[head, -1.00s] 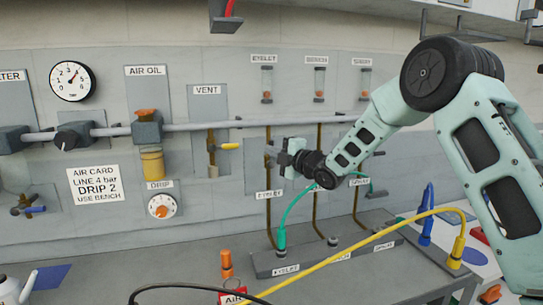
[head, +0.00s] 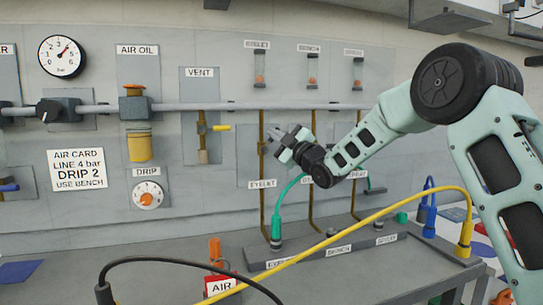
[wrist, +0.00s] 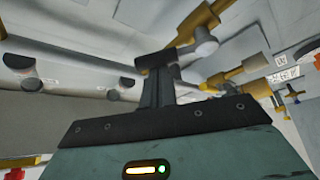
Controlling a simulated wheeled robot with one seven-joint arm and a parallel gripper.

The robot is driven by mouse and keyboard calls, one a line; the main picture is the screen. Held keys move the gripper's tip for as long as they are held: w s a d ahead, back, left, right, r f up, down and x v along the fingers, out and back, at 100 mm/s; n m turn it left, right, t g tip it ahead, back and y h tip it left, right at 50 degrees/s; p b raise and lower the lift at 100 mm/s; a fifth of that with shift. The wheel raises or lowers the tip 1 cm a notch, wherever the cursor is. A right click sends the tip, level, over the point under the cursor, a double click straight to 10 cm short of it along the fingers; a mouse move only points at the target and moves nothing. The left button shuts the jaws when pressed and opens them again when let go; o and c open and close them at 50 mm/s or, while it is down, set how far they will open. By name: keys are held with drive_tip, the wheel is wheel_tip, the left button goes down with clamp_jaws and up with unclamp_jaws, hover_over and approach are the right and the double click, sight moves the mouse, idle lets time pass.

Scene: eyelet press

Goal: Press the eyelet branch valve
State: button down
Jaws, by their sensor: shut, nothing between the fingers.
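The eyelet branch is a thin brass pipe (head: 262,215) running down the wall panel beside an EYELET label (head: 262,184).
A second brass valve (wrist: 235,73) lies right of the fingers in the wrist view. The vent valve with a yellow handle (head: 220,128) is left of the gripper. Green hose (head: 284,205) and yellow hose (head: 350,231) arch over the bench below.

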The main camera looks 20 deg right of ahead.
drive_tip(key=d+f+m+t+h+b, duration=0.1)
drive_tip(key=m+h+b, duration=0.1)
drive_tip(key=m+b, duration=0.2)
drive_tip(key=f+m+t+h+b, duration=0.1)
drive_tip(key=m+h+b, duration=0.2)
drive_tip(key=m+b, duration=0.2)
drive_tip(key=d+f+m+t+h+b, duration=0.1)
drive_tip(key=f+m+t+h+b, duration=0.1)
drive_tip(key=m+b, duration=0.2)
drive_tip(key=shift+d+m+h+b, duration=0.3)
drive_tip(key=shift+m+b, duration=0.1)
drive_tip(key=shift+b, duration=0.6)
wheel_tip(320, 180, up, 4)
drive_tip(key=r+p, duration=0.1)
drive_tip(key=p, duration=0.1)
drive_tip(key=b+v, duration=0.2)
drive_tip(key=v, duration=0.9)
drive_tip(key=shift+a+f, duration=0.2)
drive_tip(key=shift+f, duration=0.1)
drive_tip(key=shift+w, duration=0.1)
